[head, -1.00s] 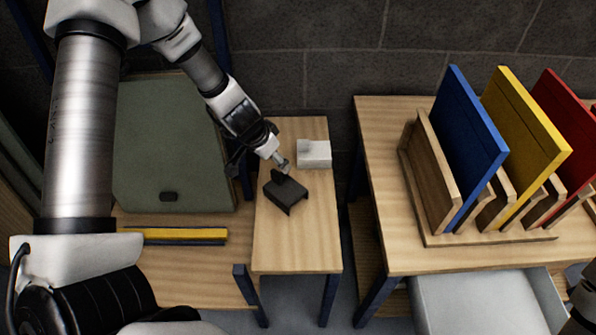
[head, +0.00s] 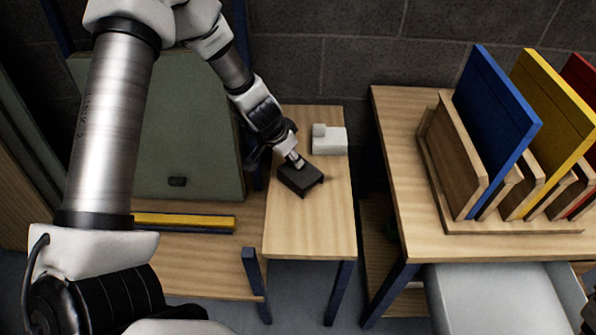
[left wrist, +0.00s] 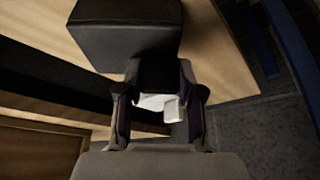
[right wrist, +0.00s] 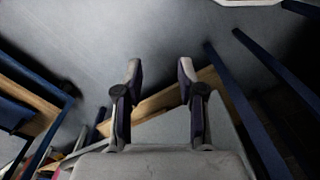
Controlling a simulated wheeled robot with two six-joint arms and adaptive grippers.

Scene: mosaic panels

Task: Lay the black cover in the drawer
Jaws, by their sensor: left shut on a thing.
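The black cover (head: 301,181) sits on the narrow wooden table (head: 310,230), or just above it; I cannot tell which. My left gripper (head: 297,161) is over its top and shut on its upright grip, which the fingers mostly hide. In the left wrist view the black cover (left wrist: 125,28) shows at the top, with its dark grip between the fingers (left wrist: 158,110). The pale grey drawer (head: 490,290) is below the right table's front edge, partly cut off by the frame. In the right wrist view my right gripper (right wrist: 160,80) is open and empty.
A white block (head: 330,141) stands just behind the cover. Blue (head: 495,125), yellow (head: 550,120) and red panels stand in a wooden rack (head: 455,165) on the right table. A green panel (head: 170,130) and a yellow bar (head: 185,221) are at left. The narrow table's front is clear.

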